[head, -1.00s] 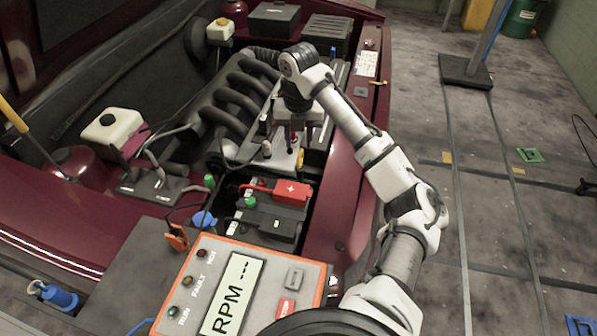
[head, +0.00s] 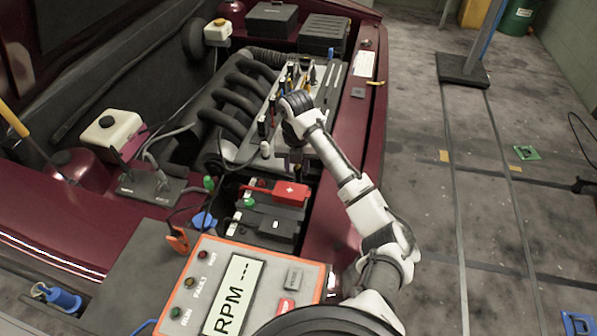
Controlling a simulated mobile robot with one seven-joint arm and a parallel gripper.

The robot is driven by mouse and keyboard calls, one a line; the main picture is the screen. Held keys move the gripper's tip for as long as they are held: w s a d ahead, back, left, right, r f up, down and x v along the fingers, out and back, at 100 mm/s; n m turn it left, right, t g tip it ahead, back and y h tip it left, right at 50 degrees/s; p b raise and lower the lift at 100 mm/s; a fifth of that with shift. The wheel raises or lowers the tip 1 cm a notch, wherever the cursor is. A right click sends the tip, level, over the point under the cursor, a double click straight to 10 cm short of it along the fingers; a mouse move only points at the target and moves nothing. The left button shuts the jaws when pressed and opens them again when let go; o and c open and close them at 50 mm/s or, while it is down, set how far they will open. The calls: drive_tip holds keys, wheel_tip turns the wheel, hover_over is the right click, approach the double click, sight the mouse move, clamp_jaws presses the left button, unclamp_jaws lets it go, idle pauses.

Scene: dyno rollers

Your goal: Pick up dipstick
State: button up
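I cannot single out the dipstick with certainty. A small yellow piece (head: 304,88) shows among several upright parts on the engine's right side, just behind my wrist, and may be its handle. My gripper (head: 296,160) points down beside the engine's front right, behind the red-capped battery. Its fingers are dark and small here, partly hidden by my arm. I cannot tell whether they are open or shut, or whether they hold anything.
The black intake pipes (head: 240,95) lie left of my gripper. The battery (head: 270,215) with its red cover (head: 290,193) stands close in front. The dark red fender (head: 345,130) runs along the right. The RPM panel (head: 250,285) is nearest. Open floor lies right.

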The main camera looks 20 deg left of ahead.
clamp_jaws()
drive_tip(key=shift+r, duration=0.1)
idle(0.4)
